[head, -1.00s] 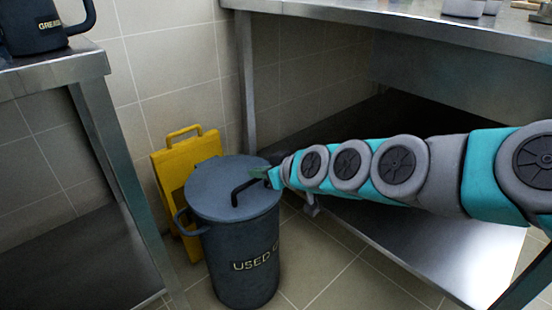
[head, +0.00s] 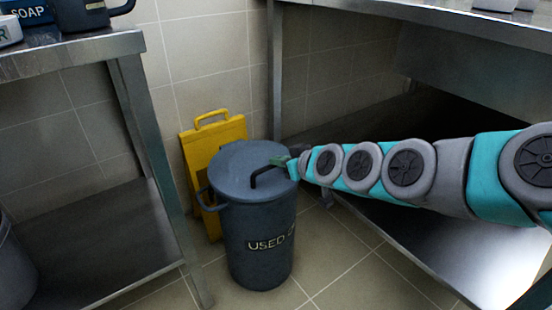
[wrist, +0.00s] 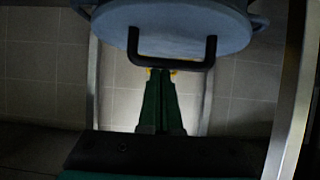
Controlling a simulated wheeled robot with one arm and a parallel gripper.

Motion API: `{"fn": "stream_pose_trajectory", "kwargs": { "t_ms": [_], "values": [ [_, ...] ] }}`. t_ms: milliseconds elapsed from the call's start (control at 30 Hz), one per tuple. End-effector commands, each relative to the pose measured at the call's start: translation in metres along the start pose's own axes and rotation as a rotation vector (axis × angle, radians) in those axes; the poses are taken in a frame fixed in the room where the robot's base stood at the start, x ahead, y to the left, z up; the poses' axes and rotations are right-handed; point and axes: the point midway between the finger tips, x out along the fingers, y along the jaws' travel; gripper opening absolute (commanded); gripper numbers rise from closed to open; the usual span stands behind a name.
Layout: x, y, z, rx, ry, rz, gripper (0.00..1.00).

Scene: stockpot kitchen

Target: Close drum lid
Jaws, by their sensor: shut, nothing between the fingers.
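The dark blue-grey drum (head: 262,252), marked "USED O...", stands upright on the tiled floor. Its round lid (head: 236,165) lies flat on top, and I see no gap at the rim. The black lid handle (head: 262,172) is a bar bent at its ends; it also shows in the wrist view (wrist: 172,62), with the lid (wrist: 172,22) behind it. My gripper (head: 284,162) is at the right side of the lid, close to the handle. In the wrist view its green fingers (wrist: 160,75) are together, tips just at the handle bar. I cannot tell whether they touch it.
A yellow folded sign (head: 205,150) leans on the wall behind the drum. A steel table (head: 100,42) stands left, with a lower shelf (head: 120,240). A steel bench (head: 420,22) is at the right. Open floor (head: 340,255) lies in front.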

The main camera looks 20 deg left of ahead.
Motion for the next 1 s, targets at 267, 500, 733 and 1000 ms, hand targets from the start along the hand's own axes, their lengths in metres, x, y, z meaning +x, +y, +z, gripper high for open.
{"fn": "stream_pose_trajectory", "kwargs": {
  "t_ms": [267,500,733,1000],
  "values": [
    [-0.012,-0.017,0.013,-0.001,-0.058,-0.037,0.0],
    [-0.041,-0.008,-0.006,-0.003,-0.018,-0.013,0.0],
    [-0.06,-0.005,0.013,-0.003,-0.004,-0.006,0.0],
    [-0.077,-0.003,0.039,-0.004,0.004,-0.002,0.0]
  ]
}}
